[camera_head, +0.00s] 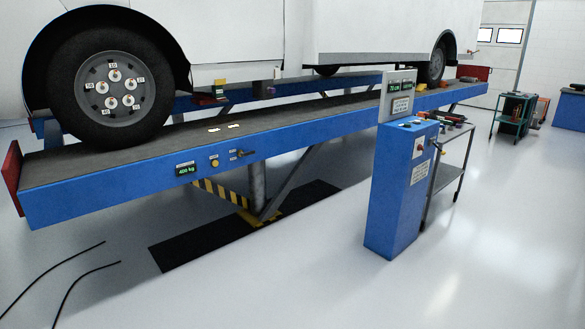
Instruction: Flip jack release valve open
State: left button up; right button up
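A small panel sits on the blue side of the lift ramp (120,198) in the head view. It has a green "400 kg" display (187,169), a yellow round knob (214,162) and a small dark lever or valve (244,154) with tiny labels beside it. The lever appears to be the jack release valve, but its labels are too small to read and its position cannot be told. Neither of my grippers is in view.
A motorhome wheel (110,85) stands on the ramp. A blue control console (398,190) stands at right, with a tool cart (452,165) behind it. A black floor mat (185,248) lies below the ramp. Two thin black curved lines show lower left. The front floor is otherwise clear.

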aim_at(243, 155)
jog(key=i+u, duration=0.15)
jog(key=i, duration=0.5)
jog(key=i+u, duration=0.15)
jog(key=i, duration=0.45)
jog(key=i+l+u, duration=0.15)
jog(key=i, duration=0.5)
jog(key=i+l, duration=0.2)
jog(key=i, duration=0.65)
jog(key=i+l+z, duration=0.1)
jog(key=i, duration=0.75)
jog(key=i+l, duration=0.25)
jog(key=i, duration=0.65)
jog(key=l+z, duration=0.05)
